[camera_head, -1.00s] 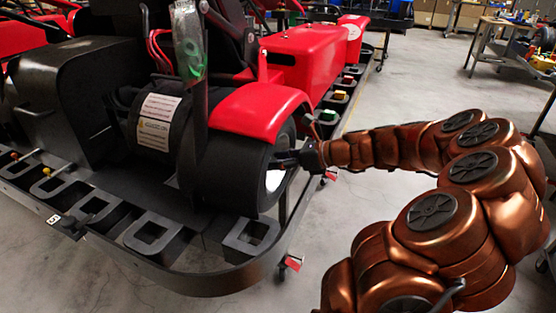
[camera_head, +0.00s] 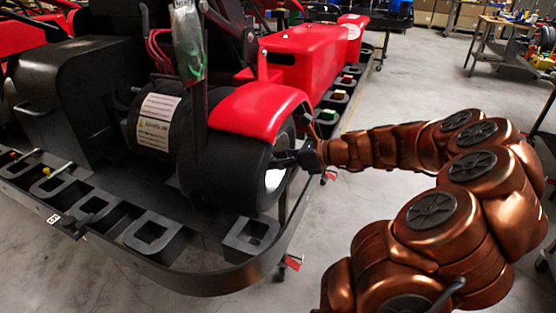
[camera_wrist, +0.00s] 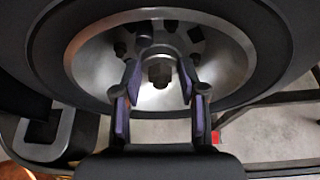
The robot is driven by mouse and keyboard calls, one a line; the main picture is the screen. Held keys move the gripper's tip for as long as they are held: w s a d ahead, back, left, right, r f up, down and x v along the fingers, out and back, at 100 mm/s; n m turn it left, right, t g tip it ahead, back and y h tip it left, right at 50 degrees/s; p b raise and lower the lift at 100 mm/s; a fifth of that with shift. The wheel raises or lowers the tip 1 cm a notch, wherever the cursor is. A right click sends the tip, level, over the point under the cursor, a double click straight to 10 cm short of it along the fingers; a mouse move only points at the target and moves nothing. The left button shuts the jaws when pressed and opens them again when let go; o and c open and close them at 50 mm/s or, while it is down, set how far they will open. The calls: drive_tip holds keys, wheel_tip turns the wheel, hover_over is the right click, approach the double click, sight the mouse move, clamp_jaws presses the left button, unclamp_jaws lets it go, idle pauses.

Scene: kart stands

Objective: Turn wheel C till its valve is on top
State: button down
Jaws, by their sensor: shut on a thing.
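A wheel with a black tyre (camera_head: 228,168) and a silver rim sits under the red fender at the kart's near corner. I take it for wheel C; I see no letter on it. In the wrist view, the silver rim (camera_wrist: 92,75) fills the upper half. My gripper (camera_head: 275,160) reaches in from the right to the wheel's face. In the wrist view, its two fingers (camera_wrist: 159,76) stand on either side of the hub and are shut on the wheel's middle. Several dark studs or holes show on the rim; I cannot tell which is the valve.
A black stand frame (camera_head: 190,277) with square cut-outs runs under the kart, and red tags hang from it. The red fender (camera_head: 255,108) covers the wheel's top. Open grey floor lies to the right, with a workbench (camera_head: 505,45) farther back.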

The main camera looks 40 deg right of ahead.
drive_tip(key=shift+r+p, duration=0.15)
drive_tip(key=shift+p, duration=0.75)
drive_tip(key=shift+m+p, duration=0.3)
drive_tip(key=shift+p, duration=0.5)
drive_tip(key=shift+f, duration=0.2)
drive_tip(key=c, duration=1)
unclamp_jaws()
drive_tip(key=v, duration=1.2)
drive_tip(key=shift+w+d, duration=0.1)
drive_tip(key=shift+d, duration=0.15)
drive_tip(key=shift+f, duration=0.1)
